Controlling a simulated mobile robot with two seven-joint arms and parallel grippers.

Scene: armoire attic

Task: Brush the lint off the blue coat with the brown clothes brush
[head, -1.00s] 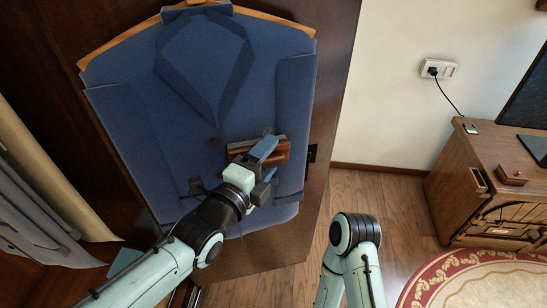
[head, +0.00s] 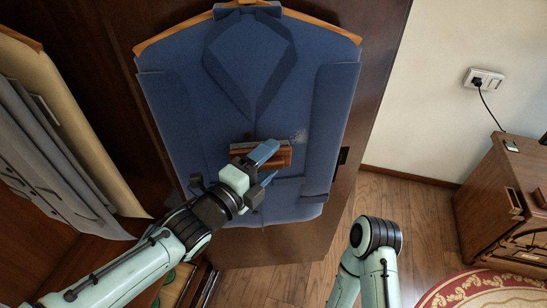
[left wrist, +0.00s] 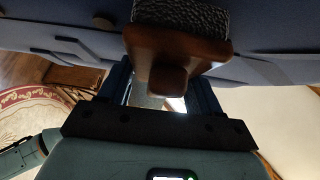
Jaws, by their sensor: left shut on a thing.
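The blue coat (head: 220,100) hangs on a wooden hanger against a dark wood panel. A small pale, fuzzy patch of lint (head: 298,136) shows on its right half, just above the brush's right end. My left gripper (head: 264,163) is shut on the brown clothes brush (head: 281,157), in front of the coat's middle. In the left wrist view, the brush's wooden body (left wrist: 170,45) and grey bristles (left wrist: 190,17) face the coat, with its knob between my fingers. I cannot tell whether the bristles touch the cloth. My right gripper is out of view.
Other garments (head: 50,140) hang at the left inside the armoire. A wooden cabinet (head: 500,205) stands at the right, with a wall socket (head: 486,80) and cord near it. A red-edged rug (head: 480,290) lies on the floor.

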